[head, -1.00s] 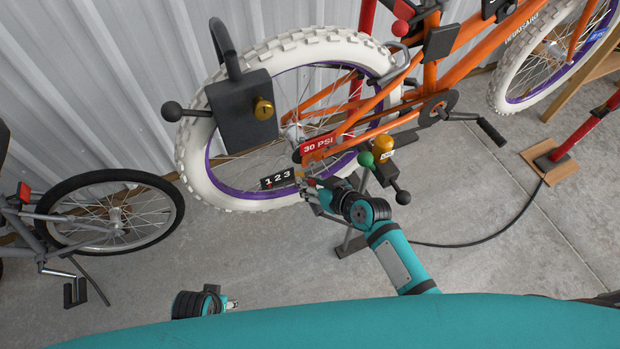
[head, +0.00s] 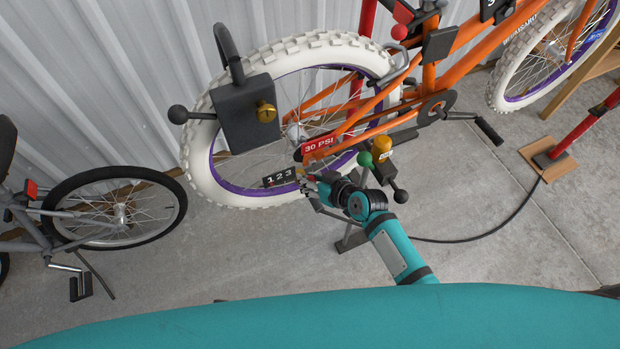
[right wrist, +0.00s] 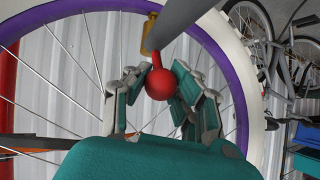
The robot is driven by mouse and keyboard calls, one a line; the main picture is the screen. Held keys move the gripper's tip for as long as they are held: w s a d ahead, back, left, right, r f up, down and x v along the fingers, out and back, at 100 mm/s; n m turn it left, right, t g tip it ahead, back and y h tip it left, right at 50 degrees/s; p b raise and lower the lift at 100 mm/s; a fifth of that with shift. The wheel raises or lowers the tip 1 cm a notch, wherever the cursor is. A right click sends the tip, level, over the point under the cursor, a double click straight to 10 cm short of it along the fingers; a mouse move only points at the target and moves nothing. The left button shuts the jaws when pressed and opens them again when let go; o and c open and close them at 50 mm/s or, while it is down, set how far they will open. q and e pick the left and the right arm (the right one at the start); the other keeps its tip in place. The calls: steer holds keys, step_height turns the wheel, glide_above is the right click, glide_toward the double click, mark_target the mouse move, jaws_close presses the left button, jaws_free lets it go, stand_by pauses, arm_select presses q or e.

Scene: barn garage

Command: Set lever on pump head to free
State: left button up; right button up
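The pump head's lever with a red ball knob (right wrist: 160,84) shows in the right wrist view, by a brass-coloured fitting (right wrist: 150,36) and a grey tube. My right gripper (right wrist: 160,88) has its two teal-padded fingers apart, one on each side of the red knob. Whether either pad touches the knob is unclear. In the head view my right gripper (head: 312,183) is at the lower edge of the bike's white-tyred rear wheel (head: 196,165), just right of the "1 2 3" tag. The pump head is too small and covered to make out there. My left gripper is not visible.
A grey lock (head: 245,118) hangs on the wheel. Green (head: 365,159) and orange knobs and a black-ball lever stand close right of my right gripper. A red floor pump (head: 575,135) with a black hose is at right. Another bike (head: 120,212) stands at left.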

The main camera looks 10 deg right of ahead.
steer(key=o, duration=0.6)
steer(key=v, duration=0.7)
steer(key=shift+s+d+r, duration=0.1)
steer(key=shift+s+r, duration=0.05)
steer(key=shift+r, duration=0.05)
